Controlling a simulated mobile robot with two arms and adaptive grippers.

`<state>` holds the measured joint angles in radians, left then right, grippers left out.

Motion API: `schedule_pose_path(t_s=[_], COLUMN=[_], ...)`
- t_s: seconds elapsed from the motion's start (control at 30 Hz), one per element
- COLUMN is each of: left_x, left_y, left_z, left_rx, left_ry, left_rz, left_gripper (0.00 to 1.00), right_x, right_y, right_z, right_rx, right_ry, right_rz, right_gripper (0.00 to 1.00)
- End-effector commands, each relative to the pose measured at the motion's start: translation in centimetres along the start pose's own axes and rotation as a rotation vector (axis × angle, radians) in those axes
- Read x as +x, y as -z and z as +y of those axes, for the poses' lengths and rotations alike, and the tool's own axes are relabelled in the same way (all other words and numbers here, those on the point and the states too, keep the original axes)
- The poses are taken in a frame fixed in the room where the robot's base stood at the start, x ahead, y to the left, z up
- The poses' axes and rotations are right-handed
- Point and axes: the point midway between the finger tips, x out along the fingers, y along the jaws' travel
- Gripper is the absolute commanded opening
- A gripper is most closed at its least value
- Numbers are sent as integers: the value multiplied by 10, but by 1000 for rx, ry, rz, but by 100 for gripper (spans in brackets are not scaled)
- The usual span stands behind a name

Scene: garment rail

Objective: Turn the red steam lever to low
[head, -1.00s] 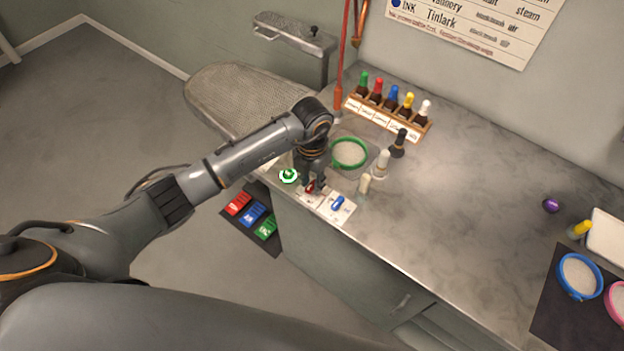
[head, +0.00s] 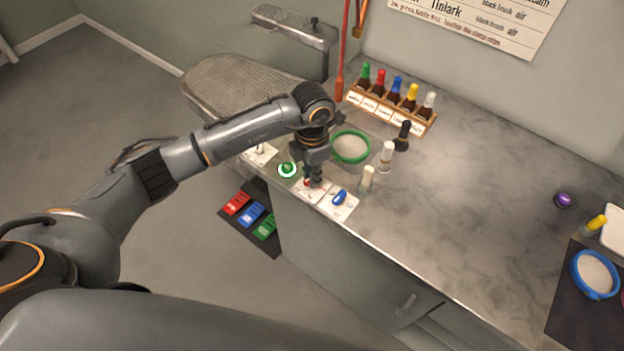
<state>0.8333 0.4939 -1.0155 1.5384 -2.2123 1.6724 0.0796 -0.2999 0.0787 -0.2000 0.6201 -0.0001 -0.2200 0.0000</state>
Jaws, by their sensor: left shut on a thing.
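The red steam lever (head: 307,182) sits on a small white plate (head: 311,194) at the front edge of the grey counter, in the head view. My left gripper (head: 313,182) reaches down over the plate from above and is shut on the red lever. The fingers hide most of the lever, so I cannot tell which mark it points to. The plate's lettering is too small to read. My right gripper is not in view.
A blue lever (head: 339,196) is just right of the red one, and a green round knob (head: 287,169) just left. A green hoop (head: 351,146), pale bottles (head: 387,156) and an ink rack (head: 390,103) stand behind.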

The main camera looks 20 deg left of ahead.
Motion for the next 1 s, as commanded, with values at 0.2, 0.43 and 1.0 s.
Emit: schedule_pose_path(t_s=[0.2,0.43,1.0], left_x=[4,2,-2], left_y=[-1,-1,-1], left_z=[2,1,1], left_rx=[171,302,387], left_ry=[-5,-4,-2], left_rz=[-4,-4,-5], left_gripper=[0,0,0], right_x=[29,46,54], right_y=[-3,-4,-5], right_z=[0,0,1], right_rx=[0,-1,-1], right_ry=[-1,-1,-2], right_rz=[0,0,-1], right_gripper=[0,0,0])
